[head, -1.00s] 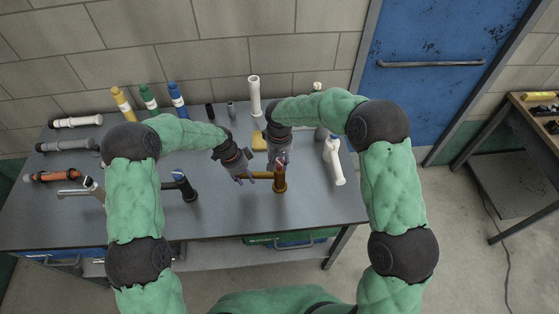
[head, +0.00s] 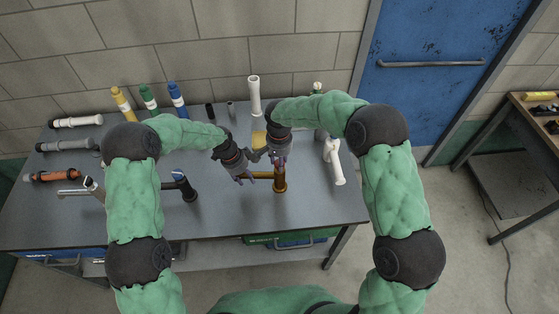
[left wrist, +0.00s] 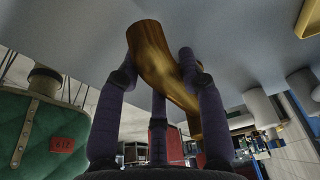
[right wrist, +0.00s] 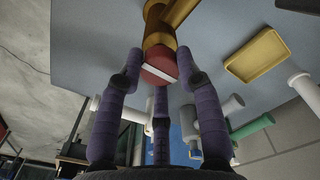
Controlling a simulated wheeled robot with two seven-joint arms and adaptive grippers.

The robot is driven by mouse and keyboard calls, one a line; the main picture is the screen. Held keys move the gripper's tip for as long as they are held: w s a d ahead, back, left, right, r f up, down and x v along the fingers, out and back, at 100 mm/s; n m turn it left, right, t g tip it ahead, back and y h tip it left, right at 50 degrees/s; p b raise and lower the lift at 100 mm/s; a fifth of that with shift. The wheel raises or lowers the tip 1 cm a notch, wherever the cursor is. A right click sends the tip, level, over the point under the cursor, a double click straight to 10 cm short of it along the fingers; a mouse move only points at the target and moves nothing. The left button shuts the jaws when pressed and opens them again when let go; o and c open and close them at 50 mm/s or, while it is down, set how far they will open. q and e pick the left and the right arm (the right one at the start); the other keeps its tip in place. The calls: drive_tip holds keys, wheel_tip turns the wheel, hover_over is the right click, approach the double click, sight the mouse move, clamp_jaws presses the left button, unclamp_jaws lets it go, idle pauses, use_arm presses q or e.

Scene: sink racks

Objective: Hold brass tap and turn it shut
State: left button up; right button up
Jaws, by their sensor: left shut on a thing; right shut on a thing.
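The brass tap (head: 280,184) stands upright near the front edge of the grey bench, its spout pointing left. My left gripper (head: 247,178) is shut on the spout; the left wrist view shows its fingers on both sides of the curved brass spout (left wrist: 160,60). My right gripper (head: 279,160) is above the tap. The right wrist view shows its fingers shut around the red handle (right wrist: 160,66) with a white bar, on top of the brass body (right wrist: 158,32). In the head view my right gripper hides the handle.
A black tap (head: 184,185) and a grey tap (head: 92,188) stand to the left. A white tap (head: 334,162) is close on the right. A yellow tray (right wrist: 257,55) lies behind the brass tap. Several coloured pipes line the back and left of the grey bench (head: 225,215).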

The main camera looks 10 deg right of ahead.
idle(0.4)
drive_tip(key=o, duration=1.2)
drive_tip(key=shift+c, duration=0.2)
wheel_tip(320, 180, up, 12)
use_arm(q)
drive_tip(key=o, duration=1.1)
drive_tip(key=shift+o, duration=0.2)
